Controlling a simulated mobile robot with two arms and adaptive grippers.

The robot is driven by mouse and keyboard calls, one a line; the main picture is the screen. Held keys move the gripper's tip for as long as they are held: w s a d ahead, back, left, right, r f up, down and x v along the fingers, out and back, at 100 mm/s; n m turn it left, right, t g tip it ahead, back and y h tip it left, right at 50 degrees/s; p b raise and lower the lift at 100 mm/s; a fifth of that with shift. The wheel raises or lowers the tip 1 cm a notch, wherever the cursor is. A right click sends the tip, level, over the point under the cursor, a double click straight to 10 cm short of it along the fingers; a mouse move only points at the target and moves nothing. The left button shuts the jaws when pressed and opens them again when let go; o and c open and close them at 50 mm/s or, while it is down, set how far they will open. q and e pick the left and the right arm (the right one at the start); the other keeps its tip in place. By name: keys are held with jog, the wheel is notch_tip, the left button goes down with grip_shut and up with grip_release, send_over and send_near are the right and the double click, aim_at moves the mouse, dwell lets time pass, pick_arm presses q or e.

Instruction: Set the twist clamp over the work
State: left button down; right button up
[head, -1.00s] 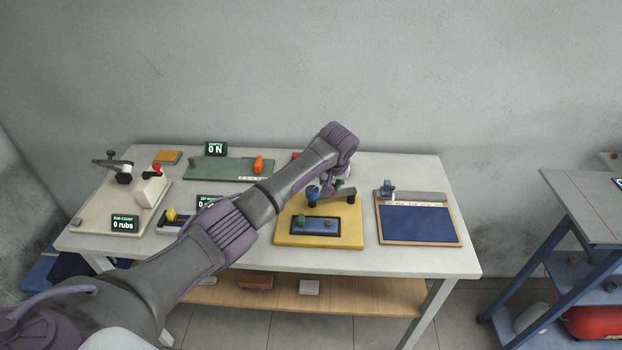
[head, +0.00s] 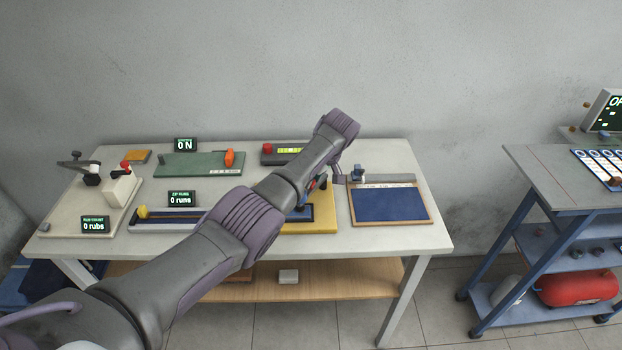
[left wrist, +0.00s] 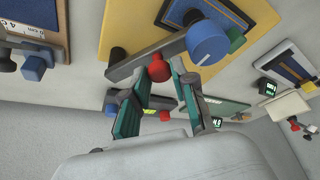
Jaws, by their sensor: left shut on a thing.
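The twist clamp is on a yellow base (head: 322,224) at the table's middle right. In the head view my forearm hides most of it. The left wrist view shows its blue round knob (left wrist: 208,42), grey swing arm (left wrist: 146,61) and a red ball (left wrist: 159,70) on the arm. The work, a dark-framed blue panel (left wrist: 238,12), lies on the yellow base (left wrist: 125,28). My right gripper is out of view.
A dark blue board (head: 388,205) stands right of the clamp. A green fixture (head: 195,165) with an orange lever and a fixture with a red button (head: 267,149) stand behind. A blue-framed cart (head: 540,185) stands right, across a gap.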

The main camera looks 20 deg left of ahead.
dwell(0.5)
pick_arm(q)
jog(key=c, duration=1.2)
grip_release()
jog(key=v, duration=1.2)
